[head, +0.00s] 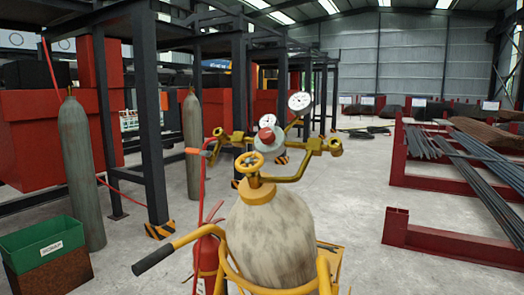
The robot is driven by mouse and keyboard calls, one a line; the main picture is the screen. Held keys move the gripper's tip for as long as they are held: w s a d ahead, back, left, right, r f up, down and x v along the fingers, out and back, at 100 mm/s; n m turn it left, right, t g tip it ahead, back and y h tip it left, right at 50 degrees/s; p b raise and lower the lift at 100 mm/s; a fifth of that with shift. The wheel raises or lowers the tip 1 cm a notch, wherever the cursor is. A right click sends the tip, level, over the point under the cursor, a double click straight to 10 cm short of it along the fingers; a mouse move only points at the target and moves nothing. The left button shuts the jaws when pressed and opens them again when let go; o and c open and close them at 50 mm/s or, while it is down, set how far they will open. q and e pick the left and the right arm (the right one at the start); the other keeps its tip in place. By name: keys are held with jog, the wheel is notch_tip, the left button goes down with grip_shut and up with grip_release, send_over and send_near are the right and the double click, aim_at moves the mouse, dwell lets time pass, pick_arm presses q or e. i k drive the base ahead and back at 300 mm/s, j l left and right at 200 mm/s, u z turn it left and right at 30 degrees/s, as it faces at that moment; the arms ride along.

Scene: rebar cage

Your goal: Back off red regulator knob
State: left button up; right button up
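The red regulator knob (266,135) faces me near the middle of the head view. It sits on the front of a grey, round regulator body with brass fittings reaching out to both sides. Two white dial gauges stand by it, one above right (300,101) and one just behind the knob (268,121). A yellow valve handwheel (249,162) is below the knob, on top of a worn, pale gas cylinder (272,240). Neither of my grippers is in view, and nothing touches the knob. Its turned position cannot be told.
The cylinder stands in a yellow cart with a dark-gripped handle (153,254). A red hose (203,180) hangs at its left, near a red extinguisher (206,256). Grey cylinders (75,165) and a green bin (43,245) stand left. Rebar racks (440,240) are right, with clear floor between.

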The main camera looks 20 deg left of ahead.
aim_at(267, 136)
jog(key=j+z, duration=0.35)
jog(key=j, duration=0.4)
jog(key=j+z, duration=0.4)
jog(key=j, duration=0.35)
jog(key=k, duration=0.05)
